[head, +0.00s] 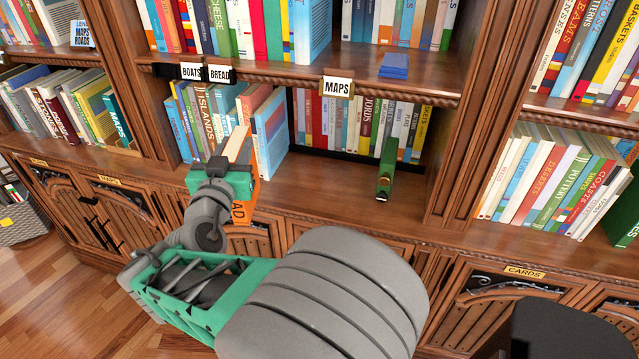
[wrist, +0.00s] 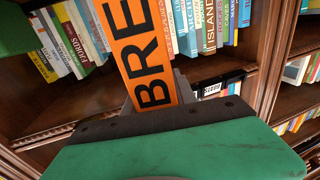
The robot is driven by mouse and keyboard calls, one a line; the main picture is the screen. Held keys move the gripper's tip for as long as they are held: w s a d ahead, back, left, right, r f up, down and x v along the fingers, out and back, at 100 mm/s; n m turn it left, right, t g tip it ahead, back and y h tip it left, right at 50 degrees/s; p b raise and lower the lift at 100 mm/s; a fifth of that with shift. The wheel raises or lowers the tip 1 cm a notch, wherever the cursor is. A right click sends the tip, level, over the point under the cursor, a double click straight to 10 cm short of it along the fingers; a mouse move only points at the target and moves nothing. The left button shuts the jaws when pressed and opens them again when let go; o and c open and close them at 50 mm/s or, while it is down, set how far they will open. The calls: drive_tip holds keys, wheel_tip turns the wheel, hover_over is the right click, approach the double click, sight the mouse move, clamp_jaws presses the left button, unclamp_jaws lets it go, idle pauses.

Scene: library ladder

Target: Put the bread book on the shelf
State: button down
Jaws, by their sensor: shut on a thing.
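The bread book is orange with black letters. In the head view its spine (head: 242,212) shows "AD" below my gripper, and a pale upper part stands above it. In the wrist view the spine (wrist: 148,55) shows "BRE". My gripper (head: 238,180) is shut on the book and holds it upright before the lower shelf (head: 325,178), in front of the left book row (head: 205,120). My gripper hides the book's middle. Its dark front (wrist: 160,120) also shows in the wrist view.
A blue book (head: 270,135) ends the left row. Right of it is bare shelf, with more books (head: 345,120) farther back. A green object (head: 386,168) stands there. A small blue item (head: 395,66) lies on the upper shelf.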

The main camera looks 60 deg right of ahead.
drive_tip(key=s+d+r+m+g+h, duration=0.1)
drive_tip(key=s+d+m+g, duration=0.3)
drive_tip(key=s, duration=0.6)
drive_tip(key=w+d+n+p, duration=0.1)
drive_tip(key=w+d+p, duration=0.1)
drive_tip(key=d, duration=0.8)
drive_tip(key=w+d+p, duration=0.2)
drive_tip(key=d, duration=0.8)
wheel_tip(320, 180, down, 7)
drive_tip(key=c, duration=1)
unclamp_jaws()
drive_tip(key=shift+s+d, duration=0.1)
drive_tip(key=shift+s, duration=0.05)
drive_tip(key=shift+r, duration=0.1)
